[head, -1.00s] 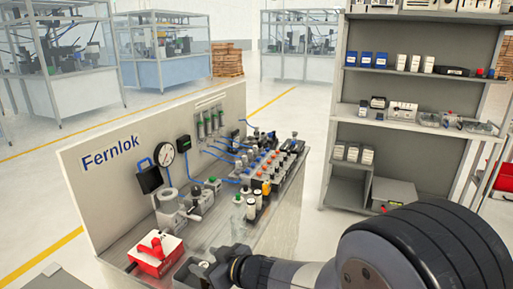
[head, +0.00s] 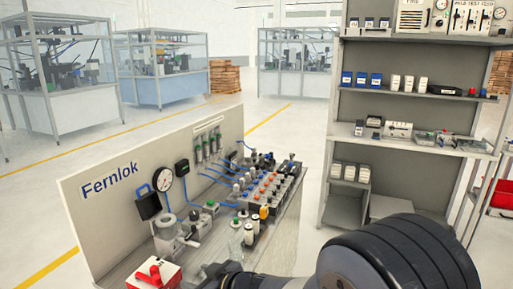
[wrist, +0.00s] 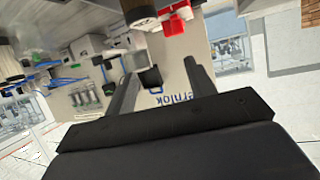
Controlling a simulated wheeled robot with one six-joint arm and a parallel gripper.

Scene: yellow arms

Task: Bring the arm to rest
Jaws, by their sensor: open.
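My gripper (wrist: 160,68) shows in the wrist view with its two dark fingers spread apart and nothing between them. In the head view my gripper (head: 218,272) is at the bottom edge, partly cut off, in front of the lower part of the Fernlok bench (head: 88,200). My arm runs from there to the lower right and hides part of the floor and the shelf's foot. The wrist view is turned over, with the Fernlok panel (wrist: 205,103) beyond the fingers and a red block (wrist: 172,25) near the top. I cannot tell how far the fingers are from the bench parts.
The bench carries a gauge (head: 163,179), a hand-lever fixture (head: 170,235), a red-and-white box (head: 152,274) close left of my gripper, and several valves and bottles. A grey shelf (head: 415,60) stands at the right. Open floor (head: 285,140) lies behind the bench.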

